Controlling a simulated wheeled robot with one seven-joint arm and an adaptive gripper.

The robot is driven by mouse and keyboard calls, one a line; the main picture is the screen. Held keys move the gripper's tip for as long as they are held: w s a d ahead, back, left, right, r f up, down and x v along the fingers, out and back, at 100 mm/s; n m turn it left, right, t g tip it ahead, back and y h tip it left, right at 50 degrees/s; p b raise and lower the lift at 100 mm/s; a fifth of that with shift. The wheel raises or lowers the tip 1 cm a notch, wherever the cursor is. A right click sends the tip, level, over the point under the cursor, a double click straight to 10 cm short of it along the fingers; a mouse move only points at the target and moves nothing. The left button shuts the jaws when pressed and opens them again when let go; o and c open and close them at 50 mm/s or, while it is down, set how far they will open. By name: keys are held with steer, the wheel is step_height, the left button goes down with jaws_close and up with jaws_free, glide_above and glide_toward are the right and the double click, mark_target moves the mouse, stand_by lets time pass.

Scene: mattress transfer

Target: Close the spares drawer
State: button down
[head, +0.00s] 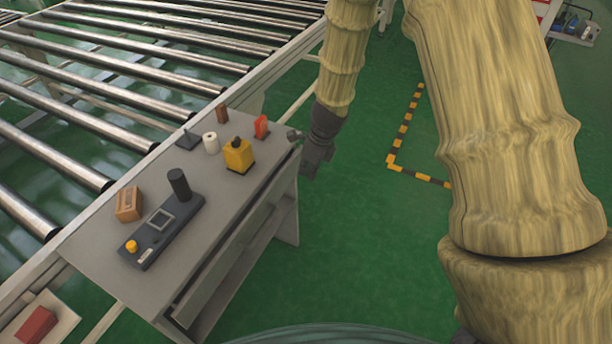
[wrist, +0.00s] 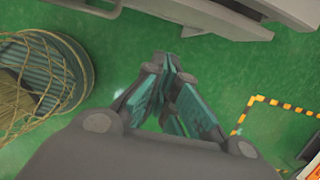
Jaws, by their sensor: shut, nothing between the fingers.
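The grey bench (head: 100,245) stands at left centre in the head view. The long grey drawer front (head: 232,262) runs along its right side, below the top. It seems to stand a little proud of the bench edge, with a dark gap above it; how far it is open is hard to tell. My gripper (head: 312,172) hangs beside the bench's far right corner, close to the drawer's far end. Contact cannot be told. In the wrist view my gripper (wrist: 172,72) is shut and empty above the green floor, with grey furniture (wrist: 215,14) beyond the fingertips.
The bench top holds a black control box (head: 160,235), a brown block (head: 129,204), a yellow item (head: 238,155), a white roll (head: 211,143) and a red item (head: 261,127). A roller conveyor (head: 110,80) lies behind. Green floor (head: 350,250) is clear on the right.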

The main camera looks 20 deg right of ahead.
steer(key=s+d+f+t+y+b, duration=0.2)
steer(key=d+f+t+y+b, duration=0.2)
steer(key=b, duration=0.9)
steer(key=shift+d+t, duration=0.3)
steer(key=shift+d, duration=0.55)
steer(key=shift+f+b, duration=0.1)
steer(key=shift+b, duration=0.2)
steer(key=b, duration=0.5)
glide_toward(286, 187)
steer(key=shift+x, duration=2.3)
steer(key=shift+w+d, duration=0.1)
steer(key=shift+d, duration=0.05)
